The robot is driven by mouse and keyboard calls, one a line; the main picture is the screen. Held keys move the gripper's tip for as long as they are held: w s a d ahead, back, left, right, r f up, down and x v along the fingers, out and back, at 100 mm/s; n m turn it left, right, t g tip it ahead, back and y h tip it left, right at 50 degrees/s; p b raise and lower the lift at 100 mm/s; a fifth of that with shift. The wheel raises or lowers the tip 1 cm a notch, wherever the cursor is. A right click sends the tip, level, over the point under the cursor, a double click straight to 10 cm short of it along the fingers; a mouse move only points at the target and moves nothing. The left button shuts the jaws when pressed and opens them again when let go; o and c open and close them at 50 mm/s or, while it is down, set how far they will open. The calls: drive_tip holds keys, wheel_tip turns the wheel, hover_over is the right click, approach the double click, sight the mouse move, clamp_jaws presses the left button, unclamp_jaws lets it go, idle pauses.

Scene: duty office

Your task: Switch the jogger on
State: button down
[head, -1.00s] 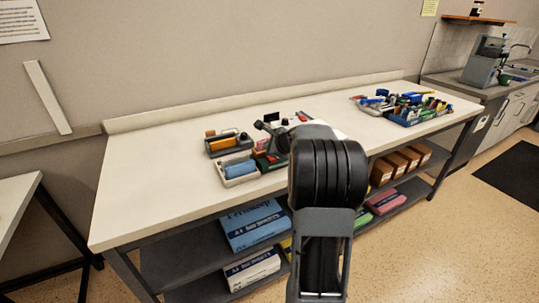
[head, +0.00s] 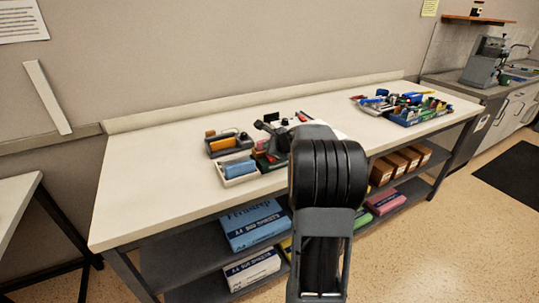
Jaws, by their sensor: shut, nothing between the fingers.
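I cannot make out the jogger for certain. A pale flat surface (head: 340,133) shows just behind the top of my arm on the worktable, and most of what is there is hidden. My arm stands in front of the table's middle, with its black ribbed joint covering part of the tabletop. My gripper is hidden behind the arm, or cannot be told from the dark items there. A dark grey angular shape (head: 272,131) shows just left of the arm, among the desk items. No switch can be made out.
The long white worktable (head: 150,185) is bare at its left. A dark tray with an orange item (head: 222,144) and a pale tray with a blue item (head: 238,167) lie left of my arm. A cluttered blue tray (head: 408,118) stands farther right. Paper packs (head: 252,225) fill the shelf below.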

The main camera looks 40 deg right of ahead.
drive_tip(key=shift+f, duration=0.15)
drive_tip(key=shift+w+f+b, duration=0.1)
drive_tip(key=shift+f+b, duration=0.2)
drive_tip(key=shift+b, duration=0.15)
